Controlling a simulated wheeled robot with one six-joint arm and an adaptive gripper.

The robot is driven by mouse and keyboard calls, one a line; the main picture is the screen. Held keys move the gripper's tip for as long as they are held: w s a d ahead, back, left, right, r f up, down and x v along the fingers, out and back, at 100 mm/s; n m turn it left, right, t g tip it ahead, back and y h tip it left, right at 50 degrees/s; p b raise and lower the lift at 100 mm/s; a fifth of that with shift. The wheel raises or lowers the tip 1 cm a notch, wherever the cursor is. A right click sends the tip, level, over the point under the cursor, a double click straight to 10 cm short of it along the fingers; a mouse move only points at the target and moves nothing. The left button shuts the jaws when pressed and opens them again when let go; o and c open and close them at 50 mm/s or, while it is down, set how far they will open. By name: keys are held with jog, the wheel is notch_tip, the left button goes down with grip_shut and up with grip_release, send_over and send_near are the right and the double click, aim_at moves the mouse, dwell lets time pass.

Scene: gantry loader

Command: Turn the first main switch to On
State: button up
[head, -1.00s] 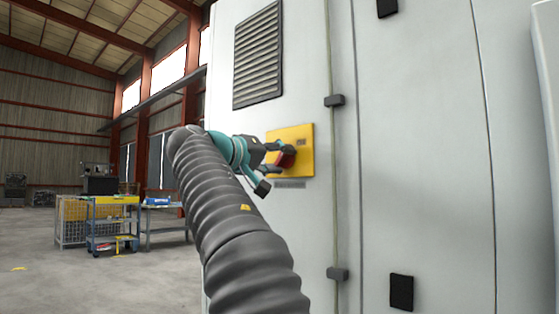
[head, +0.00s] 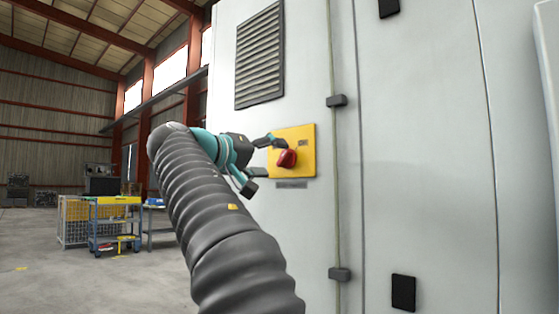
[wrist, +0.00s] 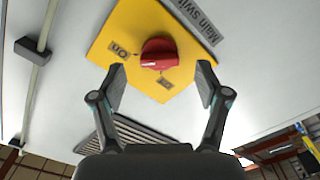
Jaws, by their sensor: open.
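The first main switch is a red rotary knob (head: 287,159) on a yellow plate (head: 307,165) on the white cabinet. In the wrist view the red knob (wrist: 160,48) is wholly visible, with the On label (wrist: 120,50) to its left and the other position label (wrist: 164,82) below it. The knob's handle lies roughly crosswise there, with a pale mark at its left end, on the On label's side. My gripper (head: 272,157) is open and empty, just left of the knob in the head view. In the wrist view my gripper (wrist: 161,78) has its fingers spread, apart from the knob.
A louvred vent (head: 259,55) is above the plate, and a dark hinge (head: 337,101) is to its right. A "Main switch" label (wrist: 195,20) borders the plate. A blue cart (head: 117,222) stands far off at the left. The floor there looks mostly clear.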

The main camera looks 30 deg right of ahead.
jog(key=v, duration=0.8)
jog(key=shift+a, duration=0.2)
jog(key=shift+s, duration=0.1)
jog(key=w+a+f+n+t+y, duration=0.2)
jog(key=w+a+f+n+y, duration=0.15)
jog(key=f, duration=0.25)
jog(key=w+a+f+n+t+y, duration=0.1)
jog(key=w+a+f+n+y, duration=0.15)
jog(key=w+f, duration=0.35)
notch_tip(320, 180, down, 14)
jog(key=s+a+n+y, duration=0.1)
jog(key=s+n+y, duration=0.2)
jog(key=y, duration=0.1)
jog(key=s+f+g+y, duration=0.4)
jog(key=s+f+y, duration=0.1)
jog(key=s+f, duration=1.15)
jog(key=s+d+f+m+y, duration=0.1)
jog(key=s+f+m, duration=0.1)
jog(key=s+f, duration=0.2)
jog(key=s+d+f+m+y+p, duration=0.1)
jog(key=s+f, duration=0.4)
jog(key=s, duration=0.4)
jog(key=shift+s+m, duration=0.35)
jog(key=shift+m, duration=0.05)
